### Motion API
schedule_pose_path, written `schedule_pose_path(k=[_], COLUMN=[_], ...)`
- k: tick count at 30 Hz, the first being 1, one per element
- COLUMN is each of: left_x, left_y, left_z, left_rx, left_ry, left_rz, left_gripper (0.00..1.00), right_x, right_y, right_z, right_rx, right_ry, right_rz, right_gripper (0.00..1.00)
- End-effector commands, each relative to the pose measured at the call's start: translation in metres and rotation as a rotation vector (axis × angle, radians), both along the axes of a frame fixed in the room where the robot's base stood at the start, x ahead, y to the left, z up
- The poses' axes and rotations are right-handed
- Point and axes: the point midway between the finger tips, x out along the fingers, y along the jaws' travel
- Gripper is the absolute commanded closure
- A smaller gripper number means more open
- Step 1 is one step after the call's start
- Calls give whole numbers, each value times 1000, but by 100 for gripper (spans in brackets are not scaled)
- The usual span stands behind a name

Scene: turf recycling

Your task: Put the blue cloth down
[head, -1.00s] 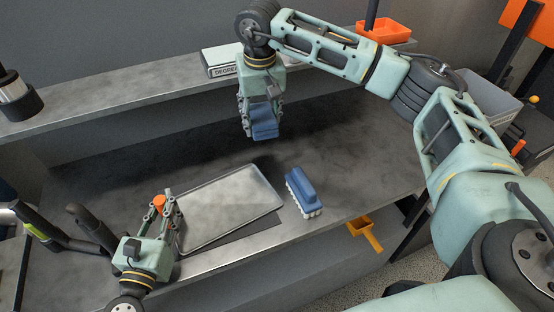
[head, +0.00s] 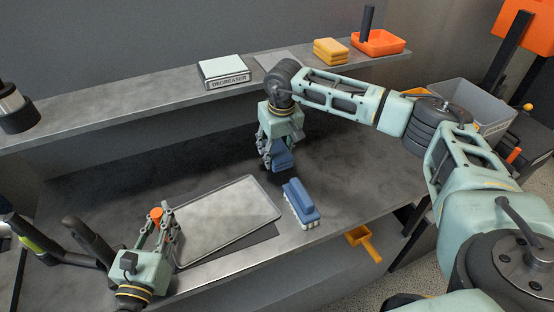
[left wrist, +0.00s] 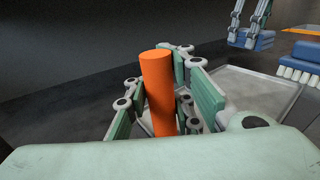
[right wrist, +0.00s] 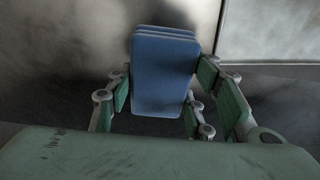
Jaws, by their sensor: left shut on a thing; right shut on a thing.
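The blue cloth (head: 281,157) is a folded stack held in my right gripper (head: 279,160), above the dark bench behind the blue brush. In the right wrist view the cloth (right wrist: 164,75) sits between the fingers, which are shut on it. It also shows in the left wrist view (left wrist: 251,40). My left gripper (head: 166,228) is at the left edge of a metal tray (head: 228,210). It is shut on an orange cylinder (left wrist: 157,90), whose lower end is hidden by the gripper. Whether the cloth touches the bench is hard to tell.
A blue brush (head: 300,203) with white bristles lies right of the tray. On the rear shelf are a degreaser box (head: 223,72), yellow cloths (head: 331,51) and an orange bin (head: 380,43). The bench behind the tray is clear.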

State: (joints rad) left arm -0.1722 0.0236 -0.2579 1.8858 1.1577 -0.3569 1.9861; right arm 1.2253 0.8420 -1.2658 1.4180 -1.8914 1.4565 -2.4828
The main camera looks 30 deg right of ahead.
Motion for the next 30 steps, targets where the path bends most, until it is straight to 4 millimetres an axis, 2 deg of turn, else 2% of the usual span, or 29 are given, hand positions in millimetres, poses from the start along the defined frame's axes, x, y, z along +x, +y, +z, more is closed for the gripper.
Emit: schedule_pose_path(k=[1,10,21,22,28,30], left_x=[-1,-1,-1,-1,-1,-1], left_y=[0,0,0,0,0,0], left_z=[-5,-5,-5,-5,-5,-5], left_rx=[5,5,5,5,5,5], left_ry=[9,9,9,9,9,9], left_rz=[-2,-2,-2,-2,-2,-2], left_gripper=[100,100,100,100,100,100], right_x=[0,0,0,0,0,0], right_y=[0,0,0,0,0,0], right_z=[-3,-39,-44,-44,-43,-43], right_rx=[0,0,0,0,0,0], right_ry=[1,1,0,0,0,0], right_rz=[0,1,0,0,0,0], right_gripper=[77,77,77,51,33,33])
